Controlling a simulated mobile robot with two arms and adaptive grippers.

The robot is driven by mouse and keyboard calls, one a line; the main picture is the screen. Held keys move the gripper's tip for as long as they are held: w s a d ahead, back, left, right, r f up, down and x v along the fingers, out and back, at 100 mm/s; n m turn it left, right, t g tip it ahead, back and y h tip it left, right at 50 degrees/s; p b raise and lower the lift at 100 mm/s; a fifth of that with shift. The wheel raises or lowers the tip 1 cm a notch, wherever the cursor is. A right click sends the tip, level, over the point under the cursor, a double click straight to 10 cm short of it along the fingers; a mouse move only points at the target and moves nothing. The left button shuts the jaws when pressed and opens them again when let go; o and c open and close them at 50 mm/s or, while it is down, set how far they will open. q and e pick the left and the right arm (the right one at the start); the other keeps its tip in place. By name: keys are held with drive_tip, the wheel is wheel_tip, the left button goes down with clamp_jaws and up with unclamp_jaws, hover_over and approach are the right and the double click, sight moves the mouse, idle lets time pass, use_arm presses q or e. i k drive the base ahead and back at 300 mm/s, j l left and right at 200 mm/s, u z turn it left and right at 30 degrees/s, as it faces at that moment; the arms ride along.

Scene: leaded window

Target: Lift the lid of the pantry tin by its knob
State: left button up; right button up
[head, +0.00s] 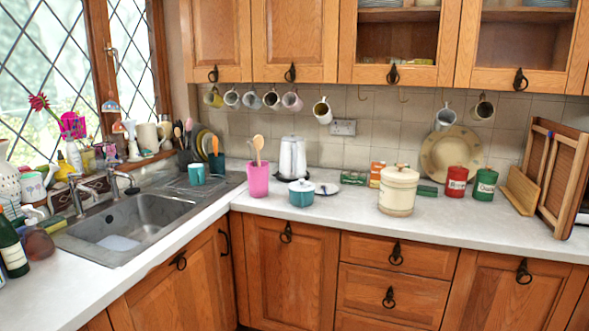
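A cream tin (397,197) with a lid stands upright on the white counter, right of centre in the head view; I take it to be the pantry tin. Its lid (400,174) sits on top, with a small knob (400,166) in the middle. The front and top of the tin are unobstructed. Neither of my grippers shows in the head view.
A small teal lidded pot (301,193) and a pink utensil cup (257,180) stand left of the tin. Red (456,182) and green (484,184) canisters stand to its right. Small boxes (376,174) sit close behind. The counter (340,212) in front is clear.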

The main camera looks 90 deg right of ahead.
sight(399, 174)
drive_tip(key=z, duration=3.45)
drive_tip(key=i+j+z, duration=0.1)
drive_tip(key=z, duration=0.35)
